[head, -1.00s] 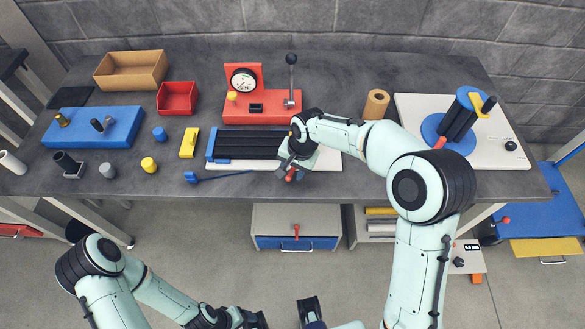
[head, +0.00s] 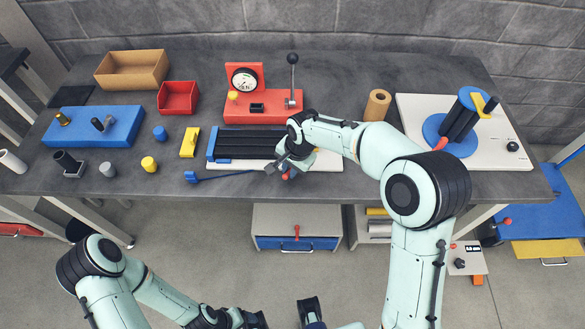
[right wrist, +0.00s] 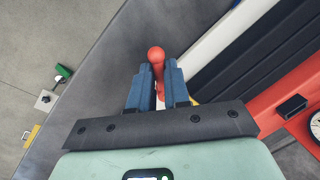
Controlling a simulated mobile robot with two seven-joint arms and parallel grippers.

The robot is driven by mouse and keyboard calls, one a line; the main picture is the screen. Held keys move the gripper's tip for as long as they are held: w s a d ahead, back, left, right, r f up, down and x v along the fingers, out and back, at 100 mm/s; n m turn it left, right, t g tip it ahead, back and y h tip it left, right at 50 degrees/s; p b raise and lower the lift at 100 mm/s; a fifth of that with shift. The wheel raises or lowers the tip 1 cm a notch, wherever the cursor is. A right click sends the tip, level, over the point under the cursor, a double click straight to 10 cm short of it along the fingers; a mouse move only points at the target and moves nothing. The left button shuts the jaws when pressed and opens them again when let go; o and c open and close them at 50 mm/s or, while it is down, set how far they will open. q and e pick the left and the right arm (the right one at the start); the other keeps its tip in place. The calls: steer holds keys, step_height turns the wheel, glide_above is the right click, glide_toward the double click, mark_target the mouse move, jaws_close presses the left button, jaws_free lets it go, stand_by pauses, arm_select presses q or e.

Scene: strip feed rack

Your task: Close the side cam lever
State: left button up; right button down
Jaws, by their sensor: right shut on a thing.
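The side cam lever shows as a red ball knob (right wrist: 156,54) on a red stem in the right wrist view. In the head view the red knob (head: 286,176) sits at the front edge of the white plate under the strip feed. My right gripper (right wrist: 158,82) is shut on the lever, with its blue fingers on both sides of the stem and the knob beyond the tips. In the head view my right gripper (head: 283,168) hides most of the lever and its pivot.
The black-ribbed strip feed (head: 250,143) lies just behind the lever. A red gauge block (head: 268,110) with an upright black-knobbed lever stands further back. A blue rod tool (head: 222,176) lies to the left. The table's front edge is close to the gripper.

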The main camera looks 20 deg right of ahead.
steer(key=m, duration=0.2)
steer(key=w+a+m, duration=0.1)
steer(key=m, duration=0.1)
steer(key=shift+w+t+h, duration=0.1)
steer(key=shift+t+h, duration=0.2)
steer(key=shift+h, duration=0.1)
steer(key=m, duration=0.2)
steer(key=w+m, duration=0.1)
steer(key=m, duration=0.1)
steer(key=m+h+p, duration=0.1)
steer(key=shift+w+a+m, duration=0.15)
steer(key=shift+w+m, duration=0.2)
steer(key=shift+m, duration=0.05)
steer(key=c, duration=1.1)
jaws_free()
